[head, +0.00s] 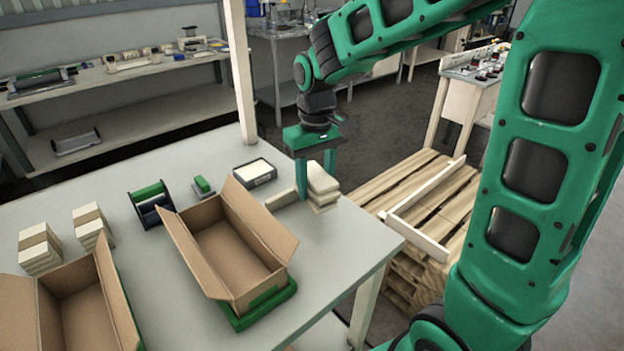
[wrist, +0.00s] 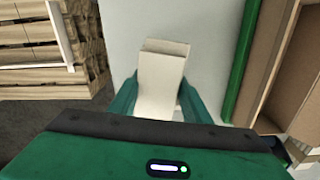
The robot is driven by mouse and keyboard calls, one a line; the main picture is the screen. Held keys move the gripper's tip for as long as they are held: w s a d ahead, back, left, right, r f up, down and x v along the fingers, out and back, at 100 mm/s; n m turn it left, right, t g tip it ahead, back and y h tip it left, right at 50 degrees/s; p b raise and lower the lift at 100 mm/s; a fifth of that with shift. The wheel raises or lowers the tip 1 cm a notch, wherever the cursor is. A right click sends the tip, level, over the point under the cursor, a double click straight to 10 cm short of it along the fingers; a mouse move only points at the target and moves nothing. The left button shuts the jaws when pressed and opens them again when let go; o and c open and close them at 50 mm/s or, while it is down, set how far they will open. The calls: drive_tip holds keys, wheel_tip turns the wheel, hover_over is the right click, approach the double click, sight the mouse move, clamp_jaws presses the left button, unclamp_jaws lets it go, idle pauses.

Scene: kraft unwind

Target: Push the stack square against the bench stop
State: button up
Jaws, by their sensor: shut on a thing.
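A small cream stack (head: 323,190) sits on the bench (head: 345,235) near its far right edge. My gripper (head: 316,182) points down over it, one finger on each side, shut on the stack. In the wrist view the stack (wrist: 162,72) stands between the green fingers of my gripper (wrist: 157,100), with its far end sticking out past them. A pale strip (head: 284,199), which looks like the bench stop, lies just left of the fingers. The fingers hide part of the stack, and I cannot tell whether it touches the strip.
An open carton (head: 228,245) on a green base stands left of my gripper, with a dark tray (head: 254,174) behind it. Banded stacks (head: 38,248) and another carton (head: 80,310) are farther left. A wooden pallet (head: 445,190) lies beyond the bench's right edge.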

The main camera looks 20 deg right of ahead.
sight(310, 197)
drive_tip(key=shift+f+n, duration=0.4)
drive_tip(key=shift+n, duration=0.6)
drive_tip(key=shift+f, duration=2.25)
drive_tip(key=shift+w+a, duration=0.2)
drive_tip(key=shift+w, duration=0.4)
drive_tip(key=shift+w+a, duration=0.15)
drive_tip(key=shift+w, duration=0.4)
idle(0.3)
drive_tip(key=shift+s+d, duration=0.1)
drive_tip(key=shift+s, duration=0.15)
idle(0.5)
drive_tip(key=o, duration=1.2)
drive_tip(key=shift+f, duration=0.1)
